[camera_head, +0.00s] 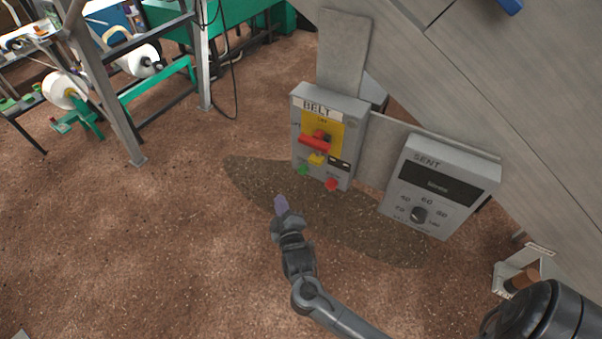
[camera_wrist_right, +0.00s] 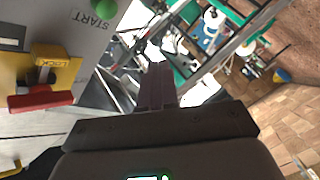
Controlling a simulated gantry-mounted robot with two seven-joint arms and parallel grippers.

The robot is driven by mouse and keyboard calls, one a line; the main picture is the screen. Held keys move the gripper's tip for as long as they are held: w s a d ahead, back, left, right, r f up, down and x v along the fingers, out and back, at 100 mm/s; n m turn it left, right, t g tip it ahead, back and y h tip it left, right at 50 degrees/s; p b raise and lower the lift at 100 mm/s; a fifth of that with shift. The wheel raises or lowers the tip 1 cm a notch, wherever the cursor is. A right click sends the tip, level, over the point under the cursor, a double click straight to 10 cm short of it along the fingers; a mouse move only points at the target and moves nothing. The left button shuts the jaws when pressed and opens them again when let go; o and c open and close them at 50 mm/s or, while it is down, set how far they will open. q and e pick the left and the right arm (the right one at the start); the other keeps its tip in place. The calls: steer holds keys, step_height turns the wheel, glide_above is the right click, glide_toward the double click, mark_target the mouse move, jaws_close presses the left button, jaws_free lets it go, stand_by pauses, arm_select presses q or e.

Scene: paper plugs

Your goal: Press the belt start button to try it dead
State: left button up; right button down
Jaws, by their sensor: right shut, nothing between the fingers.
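The grey BELT control box (camera_head: 352,140) hangs on a post in the head view. It carries a red rotary handle (camera_head: 315,143) on a yellow plate, with a yellow lock piece (camera_head: 317,159) below it. The green start button (camera_head: 303,169) is at its lower left and a red button (camera_head: 331,184) at its lower right. In the right wrist view the green button (camera_wrist_right: 104,8), labelled START, shows at the top, partly cut off. My right gripper (camera_head: 281,204) is shut and empty, below and left of the green button, apart from it. My left gripper is not in view.
A grey SENT box (camera_head: 448,180) with a dial and dark display stands right of the BELT box. Grey sloping machine panels (camera_head: 420,70) fill the upper right. A metal frame with white rolls (camera_head: 140,61) stands at upper left. The brown floor (camera_head: 180,240) is open at left.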

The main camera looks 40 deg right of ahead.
mark_target(302, 171)
steer(key=shift+d, duration=0.1)
steer(key=w+d+b, duration=0.2)
steer(key=d, duration=0.6)
steer(key=shift+w+d, duration=0.15)
steer(key=shift+w, duration=0.1)
stand_by(1.9)
steer(key=shift+d, duration=0.2)
steer(key=shift+w+d, duration=0.1)
steer(key=shift+d, duration=0.1)
